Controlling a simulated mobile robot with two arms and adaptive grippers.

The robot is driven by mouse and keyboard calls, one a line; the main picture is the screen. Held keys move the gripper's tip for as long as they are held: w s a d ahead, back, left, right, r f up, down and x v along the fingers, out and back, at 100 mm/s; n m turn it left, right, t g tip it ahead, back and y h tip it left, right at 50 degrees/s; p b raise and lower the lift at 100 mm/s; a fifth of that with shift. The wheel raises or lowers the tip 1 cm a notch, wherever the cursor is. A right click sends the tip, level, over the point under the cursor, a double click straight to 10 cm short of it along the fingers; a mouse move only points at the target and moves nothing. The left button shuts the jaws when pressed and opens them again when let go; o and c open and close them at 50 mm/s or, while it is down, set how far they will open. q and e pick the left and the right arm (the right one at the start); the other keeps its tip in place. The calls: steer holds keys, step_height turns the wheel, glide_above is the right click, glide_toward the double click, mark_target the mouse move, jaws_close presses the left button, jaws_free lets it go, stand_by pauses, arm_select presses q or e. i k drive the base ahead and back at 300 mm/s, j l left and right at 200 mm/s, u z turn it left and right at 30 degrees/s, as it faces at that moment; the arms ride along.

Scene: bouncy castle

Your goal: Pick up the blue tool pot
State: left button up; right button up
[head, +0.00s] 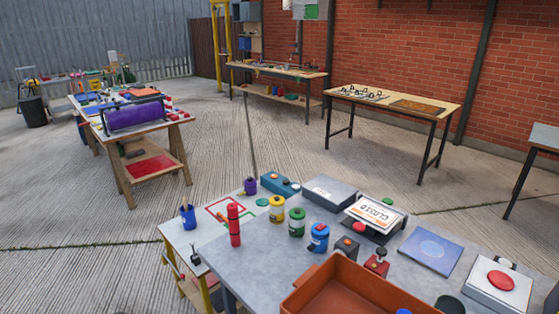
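A small blue pot (188,217) with a thin tool sticking out of its top stands upright at the left end of the near workbench, on a pale wooden top. It looks like the blue tool pot. A blue canister (319,238) with a dark and red top stands further right, among similar yellow (277,209) and green (297,222) canisters. Neither of my grippers shows in the head view.
A red cylinder (234,225) stands right of the blue pot, near a red-and-green outlined sheet. An orange tray (350,288) fills the near edge. A grey table (265,243) holds boxes and a "CLOSED" sign (376,213). Open concrete (90,240) lies left of the bench.

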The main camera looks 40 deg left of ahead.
mark_target(189, 219)
steer(key=u, duration=2.15)
steer(key=i+j+u, duration=0.35)
steer(key=i, duration=0.2)
steer(key=i+j+u, duration=0.3)
steer(key=i, duration=0.3)
steer(key=i+u, duration=0.35)
steer(key=i, duration=0.25)
steer(key=i+z, duration=0.25)
steer(key=i, duration=0.3)
steer(key=i+j+z, duration=0.2)
steer(key=i, duration=0.35)
steer(key=i+j+z, duration=0.25)
steer(key=i, duration=0.35)
steer(key=i+z, duration=0.2)
steer(key=z, duration=0.2)
steer(key=i+j+z, duration=0.15)
steer(key=z, duration=0.3)
steer(key=i+j+z, duration=0.2)
steer(key=z, duration=0.2)
steer(key=i+j+z, duration=0.2)
steer(key=z, duration=0.25)
steer(key=i+j+z, duration=0.1)
steer(key=j+z, duration=0.3)
steer(key=i+l, duration=0.05)
steer(key=l, duration=0.05)
